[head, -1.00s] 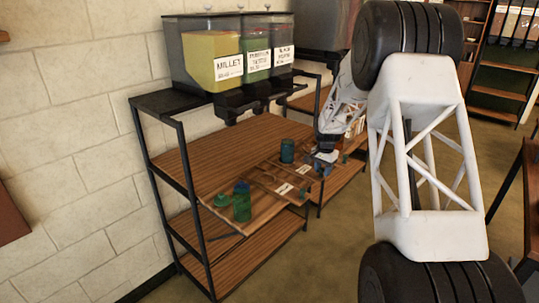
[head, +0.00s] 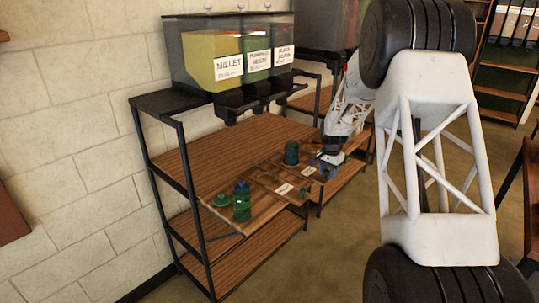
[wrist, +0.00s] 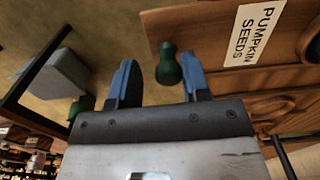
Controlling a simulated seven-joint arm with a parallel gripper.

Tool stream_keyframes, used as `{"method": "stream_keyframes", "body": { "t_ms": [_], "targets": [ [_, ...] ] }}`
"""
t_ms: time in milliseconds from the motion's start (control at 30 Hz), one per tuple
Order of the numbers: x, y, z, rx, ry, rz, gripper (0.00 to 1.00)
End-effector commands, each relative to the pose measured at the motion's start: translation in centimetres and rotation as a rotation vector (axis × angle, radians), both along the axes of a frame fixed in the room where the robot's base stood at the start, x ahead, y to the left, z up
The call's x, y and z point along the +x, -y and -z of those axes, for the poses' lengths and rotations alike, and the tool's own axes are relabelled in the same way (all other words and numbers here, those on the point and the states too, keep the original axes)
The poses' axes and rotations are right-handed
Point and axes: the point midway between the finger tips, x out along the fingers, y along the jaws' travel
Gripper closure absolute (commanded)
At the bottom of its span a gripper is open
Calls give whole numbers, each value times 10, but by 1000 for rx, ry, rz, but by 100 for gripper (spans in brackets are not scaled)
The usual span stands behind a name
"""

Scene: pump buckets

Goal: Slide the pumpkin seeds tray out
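The pumpkin seeds tray (wrist: 200,35) is a brown wooden tray with a white "PUMPKIN SEEDS" label (wrist: 255,32) and a green knob (wrist: 168,66) on its front edge. My gripper (wrist: 158,78) is open, with its two blue fingertips spread on either side of the knob. The knob sits nearer the right finger in the wrist view, and a clear gap shows on its left. In the head view my gripper (head: 328,168) is at the front edge of the wooden trays (head: 262,180). The labels there are too small to read.
A green bottle (head: 242,203) and a dark teal jar (head: 291,153) stand on the wooden surface. Millet (head: 214,58) and pumpkin seeds (head: 257,50) dispensers stand above. A second green knob (wrist: 80,108) and a grey box (wrist: 58,78) show in the wrist view. Floor in front looks clear.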

Motion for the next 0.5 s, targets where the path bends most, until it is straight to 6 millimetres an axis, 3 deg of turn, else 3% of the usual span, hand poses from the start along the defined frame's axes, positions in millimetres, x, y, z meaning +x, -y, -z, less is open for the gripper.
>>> {"method": "stream_keyframes", "body": {
  "t_ms": [500],
  "targets": [
    [1, -2, 0, 0, -1, 0, 63]
  ]
}}
